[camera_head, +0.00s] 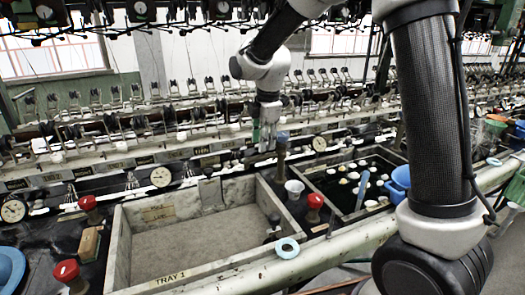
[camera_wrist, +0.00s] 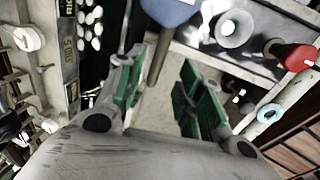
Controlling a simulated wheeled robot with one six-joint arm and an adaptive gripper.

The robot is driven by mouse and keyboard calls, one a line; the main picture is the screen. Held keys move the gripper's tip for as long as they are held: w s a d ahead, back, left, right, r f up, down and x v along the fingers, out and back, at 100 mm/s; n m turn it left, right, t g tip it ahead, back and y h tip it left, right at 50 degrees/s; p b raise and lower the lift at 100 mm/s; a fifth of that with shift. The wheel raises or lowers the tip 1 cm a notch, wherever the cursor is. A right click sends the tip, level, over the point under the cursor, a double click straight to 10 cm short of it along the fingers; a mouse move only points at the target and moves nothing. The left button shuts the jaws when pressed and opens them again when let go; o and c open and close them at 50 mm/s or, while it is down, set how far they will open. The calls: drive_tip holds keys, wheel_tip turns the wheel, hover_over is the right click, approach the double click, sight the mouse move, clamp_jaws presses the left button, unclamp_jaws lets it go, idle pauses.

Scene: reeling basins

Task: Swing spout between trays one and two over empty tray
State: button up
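Tray one (camera_head: 120,243), with a "TRAY 1" label, is a grey stone basin at the front left. Its inside is plain grey, with no cocoons visible. Tray two (camera_head: 312,181), at the right, holds dark water with several white cocoons. A blue-capped post (camera_head: 281,150) stands between them near the back. It seems to be the spout's; which way the outlet points is unclear. My gripper (camera_head: 264,143) is beside the post's top, fingers downward. In the wrist view my gripper (camera_wrist: 160,95) has its green-padded fingers apart, with the blue cap (camera_wrist: 172,10) just beyond.
A white cup (camera_head: 294,188), a red knob (camera_head: 314,203) and a blue ring (camera_head: 287,248) are on the strip between the trays. More red knobs (camera_head: 88,204) stand left of tray one. A blue paddle (camera_head: 362,190) leans in tray two. Reeling machinery lines the back.

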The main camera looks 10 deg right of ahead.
wheel_tip(320, 180, up, 6)
drive_tip(key=s, duration=0.1)
drive_tip(key=shift+s+d+r, duration=0.15)
idle(2.0)
